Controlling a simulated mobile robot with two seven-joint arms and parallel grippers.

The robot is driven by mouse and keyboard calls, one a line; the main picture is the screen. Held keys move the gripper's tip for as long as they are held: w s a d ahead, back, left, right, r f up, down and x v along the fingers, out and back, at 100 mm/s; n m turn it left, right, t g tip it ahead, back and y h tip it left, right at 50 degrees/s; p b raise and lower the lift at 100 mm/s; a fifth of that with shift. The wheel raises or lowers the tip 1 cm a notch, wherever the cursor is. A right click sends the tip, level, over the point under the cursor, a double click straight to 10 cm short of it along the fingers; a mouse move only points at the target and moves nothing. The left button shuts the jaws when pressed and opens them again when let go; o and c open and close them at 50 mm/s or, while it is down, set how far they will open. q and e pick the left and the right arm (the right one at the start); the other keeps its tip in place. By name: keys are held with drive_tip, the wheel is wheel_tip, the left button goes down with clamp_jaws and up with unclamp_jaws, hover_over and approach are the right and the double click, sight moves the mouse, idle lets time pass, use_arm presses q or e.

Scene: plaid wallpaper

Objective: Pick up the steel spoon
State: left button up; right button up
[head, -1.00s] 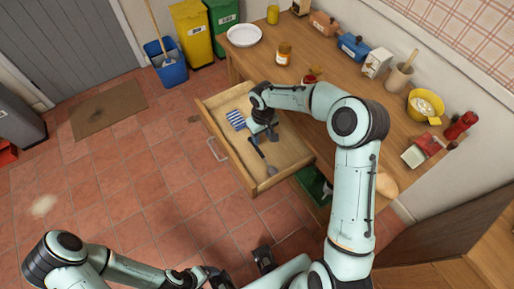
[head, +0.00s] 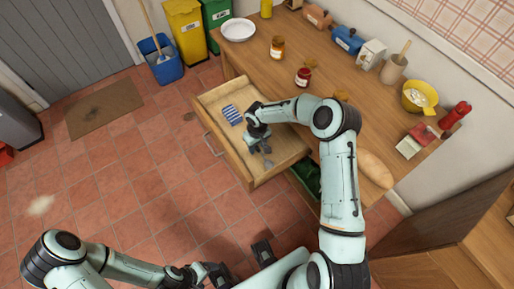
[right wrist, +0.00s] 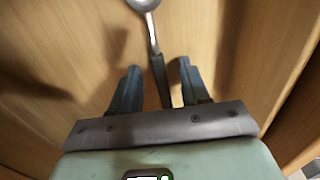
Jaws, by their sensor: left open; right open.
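The steel spoon (head: 268,163) lies in the open wooden drawer (head: 205,115); in the head view only its bowl end shows clearly past my right gripper. In the right wrist view the spoon (right wrist: 153,40) has a shiny bowl at the top edge and a dark handle running down between the fingers. My right gripper (head: 262,149) is inside the drawer over the handle, open. Its two fingers (right wrist: 158,88) stand on either side of the handle with gaps; I cannot tell the exact height. My left gripper (head: 240,263) is open and empty, low over the floor, away from the drawer.
A blue-and-white striped cloth (head: 232,115) lies in the drawer, left of the right gripper. The counter (head: 330,90) above holds jars (head: 277,48), a white plate (head: 238,29) and a loaf (head: 375,169). The drawer walls surround the right gripper.

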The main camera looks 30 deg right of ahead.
clamp_jaws()
drive_tip(key=shift+r, duration=0.15)
